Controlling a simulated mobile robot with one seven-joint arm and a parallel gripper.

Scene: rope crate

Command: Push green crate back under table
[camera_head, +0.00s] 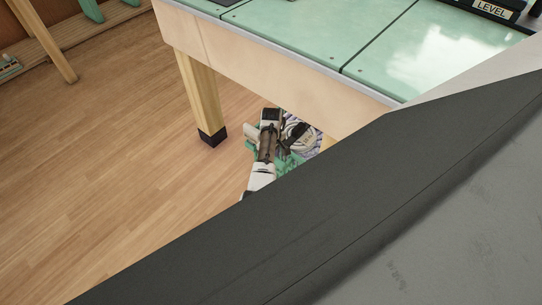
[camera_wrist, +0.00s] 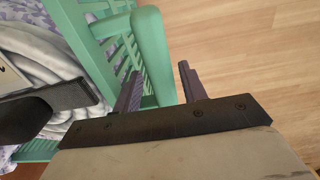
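The green crate (camera_wrist: 112,27) has slatted walls and holds pale rope and purple-patterned material. In the wrist view, the two dark fingers of my gripper (camera_wrist: 160,87) are apart, one on each side of the crate's thick rounded green rim. I cannot tell whether either finger touches the rim. In the head view, only a little of the crate (camera_head: 291,160) shows at the table's underside, with the rope beside my arm; much of it is hidden. My fingertips are not clear in the head view. The table (camera_head: 255,58) has a pale wooden frame and a green top.
A wooden table leg (camera_head: 199,92) with a black foot stands left of the crate. The wooden floor (camera_head: 110,165) is clear to the left. Another wooden structure (camera_head: 45,38) stands at the far left. A dark grey surface fills the lower right of the head view.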

